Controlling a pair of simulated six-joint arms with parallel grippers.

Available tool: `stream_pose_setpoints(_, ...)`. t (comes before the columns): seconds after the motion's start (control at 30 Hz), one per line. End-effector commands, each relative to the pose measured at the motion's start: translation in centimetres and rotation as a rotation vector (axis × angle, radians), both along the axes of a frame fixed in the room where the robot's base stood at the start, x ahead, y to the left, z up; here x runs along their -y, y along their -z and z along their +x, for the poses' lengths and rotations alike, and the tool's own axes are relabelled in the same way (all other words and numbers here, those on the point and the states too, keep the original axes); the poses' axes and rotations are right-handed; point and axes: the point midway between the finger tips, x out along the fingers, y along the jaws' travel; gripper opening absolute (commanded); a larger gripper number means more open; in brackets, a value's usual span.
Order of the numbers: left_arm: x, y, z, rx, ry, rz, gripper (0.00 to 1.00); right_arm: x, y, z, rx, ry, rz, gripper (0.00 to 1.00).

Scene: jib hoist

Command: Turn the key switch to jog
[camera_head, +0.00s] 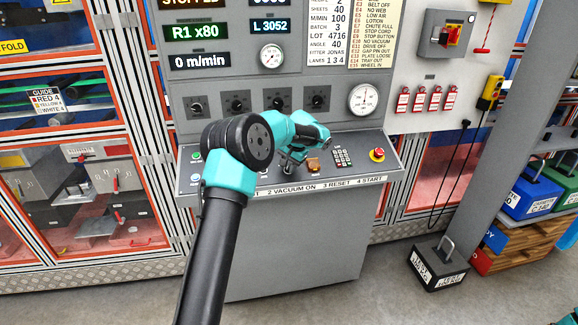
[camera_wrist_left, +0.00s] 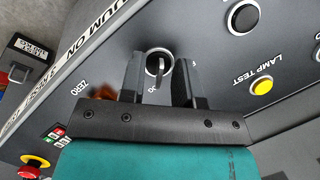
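The key switch (camera_wrist_left: 159,64) shows in the left wrist view as a dark key in a pale round ring on the sloping grey console. The marks around it are partly hidden and too small to read. My left gripper (camera_wrist_left: 161,76) is open, with one finger on each side of the key; I cannot tell whether either finger touches it. In the head view, my left gripper (camera_head: 288,164) is over the middle of the console (camera_head: 225,178), and the gripper and arm hide the key switch there.
Near the key switch are a yellow lamp test button (camera_wrist_left: 262,86), a black button (camera_wrist_left: 243,17) and an orange-brown part (camera_wrist_left: 103,92). A keypad (camera_head: 342,158) and a red stop button (camera_head: 377,154) lie to the right. Gauges and displays stand behind.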

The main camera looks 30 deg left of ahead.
Motion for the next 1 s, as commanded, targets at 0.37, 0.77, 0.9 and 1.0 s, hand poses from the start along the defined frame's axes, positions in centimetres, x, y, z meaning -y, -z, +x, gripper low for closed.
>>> stream_pose_setpoints(0.37, 0.4, -1.6, 0.0, 0.002, 0.000, 0.000, 0.30, 0.0, 0.0, 0.0, 0.000, 0.000, 0.000, 0.43)
stream_pose_setpoints(0.77, 2.5, -8.5, 0.0, 0.003, 0.000, 0.000, 0.30, 0.0, 0.0, 0.0, 0.000, 0.000, 0.000, 0.43)
stream_pose_setpoints(0.9, 3.3, -11.1, 0.0, 0.004, 0.000, 0.000, 0.30, 0.0, 0.0, 0.0, 0.000, 0.000, 0.000, 0.43)
stream_pose_setpoints(1.0, 3.8, -12.9, 0.0, 0.003, 0.001, 0.000, 0.30, 0.0, 0.0, 0.0, 0.000, 0.000, 0.000, 0.43)
